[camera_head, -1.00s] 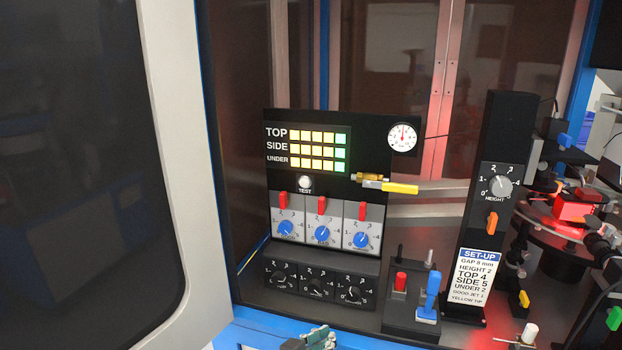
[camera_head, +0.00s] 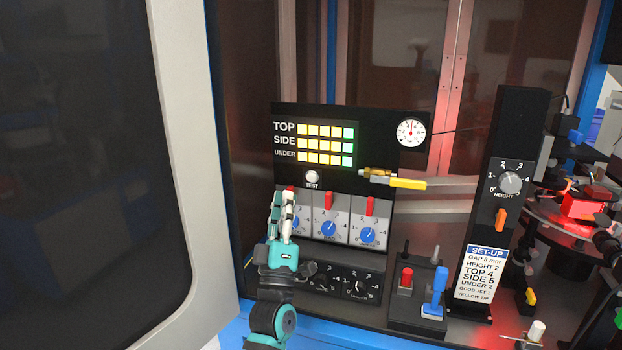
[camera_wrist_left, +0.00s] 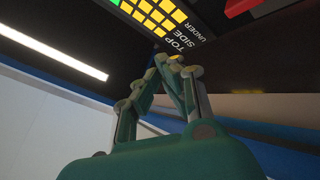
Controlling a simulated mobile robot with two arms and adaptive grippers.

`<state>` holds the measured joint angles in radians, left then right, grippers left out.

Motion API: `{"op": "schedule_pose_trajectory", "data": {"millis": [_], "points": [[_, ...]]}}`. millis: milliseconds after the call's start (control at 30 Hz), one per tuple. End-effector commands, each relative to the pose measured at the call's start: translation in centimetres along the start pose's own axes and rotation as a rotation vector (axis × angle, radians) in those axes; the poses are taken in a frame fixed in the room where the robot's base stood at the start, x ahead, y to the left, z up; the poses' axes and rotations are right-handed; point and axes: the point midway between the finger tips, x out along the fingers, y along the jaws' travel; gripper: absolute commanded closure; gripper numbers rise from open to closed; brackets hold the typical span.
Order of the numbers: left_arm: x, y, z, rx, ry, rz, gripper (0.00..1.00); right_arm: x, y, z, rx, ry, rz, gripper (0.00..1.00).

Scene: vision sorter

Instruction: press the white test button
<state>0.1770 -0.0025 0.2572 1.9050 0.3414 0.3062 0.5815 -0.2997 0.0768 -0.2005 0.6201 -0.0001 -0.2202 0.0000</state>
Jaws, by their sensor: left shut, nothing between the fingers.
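The white test button (camera_head: 312,177) is a round knob above the word TEST on the black control panel (camera_head: 385,158), below the rows of lit squares. My left gripper (camera_head: 283,196) is in front of the panel's left side, lower and to the left of the button and apart from it in the picture. Its fingers point up and are closed with nothing between them. It hides the leftmost blue knob in part. In the left wrist view the closed fingertips (camera_wrist_left: 170,62) lie near the TOP, SIDE, UNDER labels; the button cannot be made out there. My right gripper is not in view.
Red switches (camera_head: 329,203) and blue dials (camera_head: 325,229) sit just below the button. A yellow-handled valve (camera_head: 407,184) sticks out to its right. A grey-framed door (camera_head: 196,150) stands open at the left. A box with a blue lever (camera_head: 435,292) stands lower right.

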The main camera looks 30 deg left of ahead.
Motion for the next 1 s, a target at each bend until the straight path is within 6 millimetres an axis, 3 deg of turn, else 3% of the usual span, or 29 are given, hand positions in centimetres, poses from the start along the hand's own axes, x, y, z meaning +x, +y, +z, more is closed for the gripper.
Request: {"op": "schedule_pose_trajectory", "data": {"millis": [367,700,1000], "points": [[0.8,-0.8,0.8,0.001,-0.002,0.001,1.0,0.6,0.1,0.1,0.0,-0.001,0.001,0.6],[4.1,-3.2,3.2,0.003,-0.001,0.001,1.0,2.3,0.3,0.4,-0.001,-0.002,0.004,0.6],[5.9,-4.4,4.4,0.002,-0.003,0.0,1.0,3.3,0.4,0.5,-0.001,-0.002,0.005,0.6]]}}
